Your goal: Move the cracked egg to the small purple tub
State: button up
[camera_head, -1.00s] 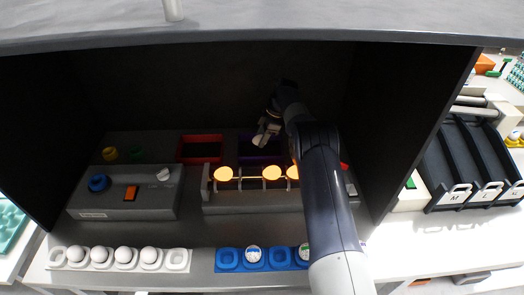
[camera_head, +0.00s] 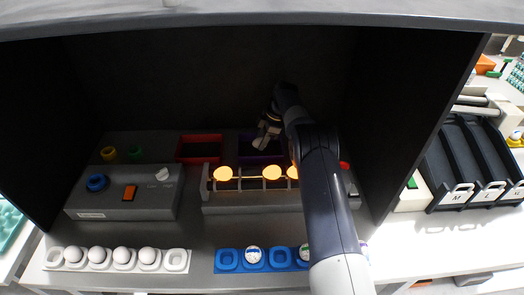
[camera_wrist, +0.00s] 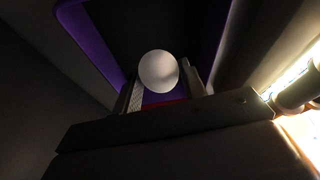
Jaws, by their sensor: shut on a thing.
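My gripper (camera_head: 267,132) is at the back of the dark booth, over the purple tub (camera_head: 247,152). The wrist view shows my gripper (camera_wrist: 160,92) shut on a pale egg (camera_wrist: 158,70). No crack shows on the side of the egg in view. The purple tub's wall (camera_wrist: 90,38) surrounds a dark inside beyond the egg. The egg's height over the tub is hard to tell. My arm hides the tub's right part in the head view.
A red tub (camera_head: 200,148) stands left of the purple one. Glowing eggs (camera_head: 223,174) sit on the grey lit rack (camera_head: 250,203) in front. A control box (camera_head: 125,200) is at left. White (camera_head: 120,268) and blue trays (camera_head: 266,268) line the front.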

jog(key=shift+f+b, duration=0.65)
jog(key=shift+f, duration=0.25)
dwell(0.3)
dwell(0.4)
jog(key=o, duration=0.7)
jog(key=shift+r, duration=0.1)
jog(key=b+v, duration=0.1)
jog(key=v, duration=0.9)
jog(key=shift+d+r, duration=0.25)
jog(key=p+x, duration=0.1)
jog(key=x, duration=0.9)
jog(key=shift+a+f, duration=0.25)
jog(key=shift+f, duration=0.1)
jog(key=shift+r, duration=0.15)
